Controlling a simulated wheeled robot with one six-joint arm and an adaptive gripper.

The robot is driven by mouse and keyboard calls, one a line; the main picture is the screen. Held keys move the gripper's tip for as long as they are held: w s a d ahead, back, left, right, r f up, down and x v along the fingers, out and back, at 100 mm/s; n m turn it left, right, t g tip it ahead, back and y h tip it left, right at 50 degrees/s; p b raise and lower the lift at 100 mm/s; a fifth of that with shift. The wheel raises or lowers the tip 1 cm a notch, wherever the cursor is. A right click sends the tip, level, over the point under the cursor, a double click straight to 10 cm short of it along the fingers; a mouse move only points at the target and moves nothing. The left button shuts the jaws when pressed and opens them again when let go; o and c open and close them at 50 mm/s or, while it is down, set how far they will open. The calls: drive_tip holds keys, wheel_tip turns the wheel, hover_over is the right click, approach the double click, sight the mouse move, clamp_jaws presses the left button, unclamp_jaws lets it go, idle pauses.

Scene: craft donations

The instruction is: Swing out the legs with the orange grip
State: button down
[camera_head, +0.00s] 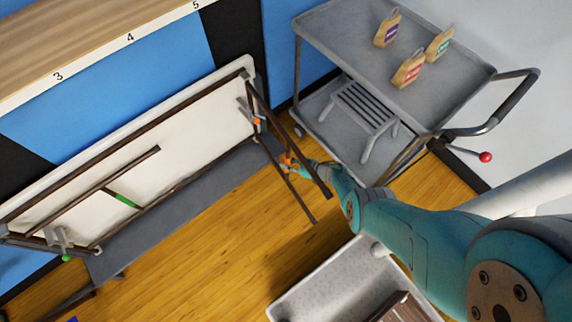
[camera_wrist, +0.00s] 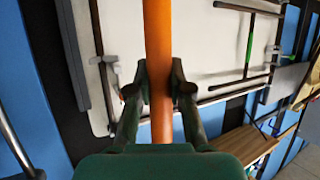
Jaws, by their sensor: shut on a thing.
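A folding table (camera_head: 180,125) rests on its long edge, its pale underside facing out. At its right end, the dark legs with the orange grip (camera_head: 302,202) stick out from the underside over the floor. My gripper (camera_head: 290,164) is shut on the orange grip (camera_wrist: 158,45), with a finger on each side of it in the wrist view. The other legs, with a green grip (camera_head: 123,200), lie folded along the underside. An orange-tipped catch (camera_head: 257,121) sits by the near legs' hinge. A green-tipped catch (camera_head: 66,257) is at the left end.
A grey cart (camera_head: 340,30) with several tagged bags on top and a slatted rack below stands right of the table end. A pale grey tray (camera_head: 300,296) is at the bottom. A numbered wooden shelf (camera_head: 100,45) is top left. Wooden floor between is clear.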

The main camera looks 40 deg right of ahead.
idle(0.3)
drive_tip(key=c, duration=1.1)
unclamp_jaws()
drive_tip(key=shift+o, duration=0.2)
drive_tip(key=shift+d, duration=0.1)
drive_tip(key=v, duration=1.2)
